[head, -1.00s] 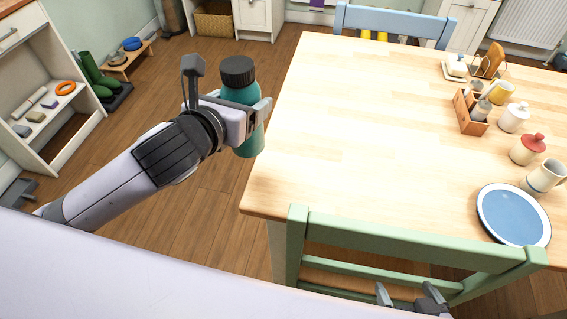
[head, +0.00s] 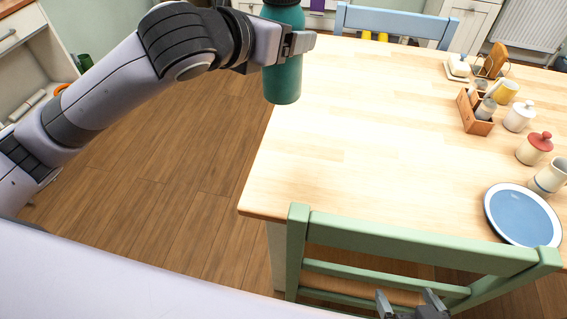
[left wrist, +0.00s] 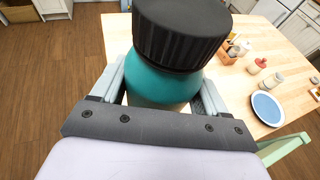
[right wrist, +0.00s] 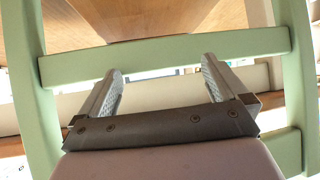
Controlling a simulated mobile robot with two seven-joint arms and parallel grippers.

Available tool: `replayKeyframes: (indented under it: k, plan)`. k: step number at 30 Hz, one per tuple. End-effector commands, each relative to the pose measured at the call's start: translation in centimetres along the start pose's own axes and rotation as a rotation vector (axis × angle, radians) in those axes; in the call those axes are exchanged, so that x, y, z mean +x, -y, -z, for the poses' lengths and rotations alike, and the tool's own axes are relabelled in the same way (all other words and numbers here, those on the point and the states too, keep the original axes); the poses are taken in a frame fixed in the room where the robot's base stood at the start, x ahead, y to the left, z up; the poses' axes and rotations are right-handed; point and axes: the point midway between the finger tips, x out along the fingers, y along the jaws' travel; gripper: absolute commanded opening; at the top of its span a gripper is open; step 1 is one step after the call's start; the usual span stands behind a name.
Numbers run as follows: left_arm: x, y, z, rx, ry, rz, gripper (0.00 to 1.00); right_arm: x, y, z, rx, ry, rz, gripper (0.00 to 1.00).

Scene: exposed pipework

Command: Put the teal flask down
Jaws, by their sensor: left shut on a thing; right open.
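The teal flask (head: 283,72) is upright in my left gripper (head: 300,42), in the upper middle of the head view. It appears raised at the left edge of the wooden table (head: 350,130); I cannot tell its exact height. In the left wrist view the flask (left wrist: 160,82) with its black ribbed cap (left wrist: 180,32) sits between the two fingers. My right gripper (head: 412,300) is open and empty, low by the green chair. In the right wrist view its fingers (right wrist: 160,85) stand apart in front of the chair's green rails.
A green chair (head: 420,240) stands at the table's near side, a blue chair (head: 395,22) at the far side. A blue plate (head: 522,215), a mug (head: 549,177), jars and a wooden caddy (head: 477,112) line the table's right part. Its left and middle are clear.

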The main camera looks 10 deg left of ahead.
Motion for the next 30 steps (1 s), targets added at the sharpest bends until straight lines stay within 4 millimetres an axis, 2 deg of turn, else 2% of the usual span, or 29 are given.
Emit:
replayKeyframes:
  k: [4, 8, 22, 27, 30]
  plan:
    - [-0.1, 0.1, -0.9, 0.004, 0.007, 0.009, 0.18, 0.1, 0.0, -0.1, 0.000, 0.000, 0.001, 0.99]
    - [0.3, 0.2, 0.0, 0.004, 0.002, 0.013, 0.18, 0.3, 0.0, -0.3, 0.000, -0.001, 0.001, 0.99]
    - [4.1, 0.3, 10.6, 0.002, 0.000, 0.014, 0.18, 1.5, 0.5, -1.4, 0.008, 0.003, 0.014, 0.99]
    - [5.0, 0.2, 13.1, 0.004, 0.004, 0.013, 0.18, 1.7, 0.6, -1.3, 0.009, -0.002, 0.019, 0.99]
    - [5.2, 0.2, 13.6, 0.004, 0.006, 0.014, 0.18, 1.8, 0.6, -1.4, 0.009, -0.001, 0.019, 0.99]
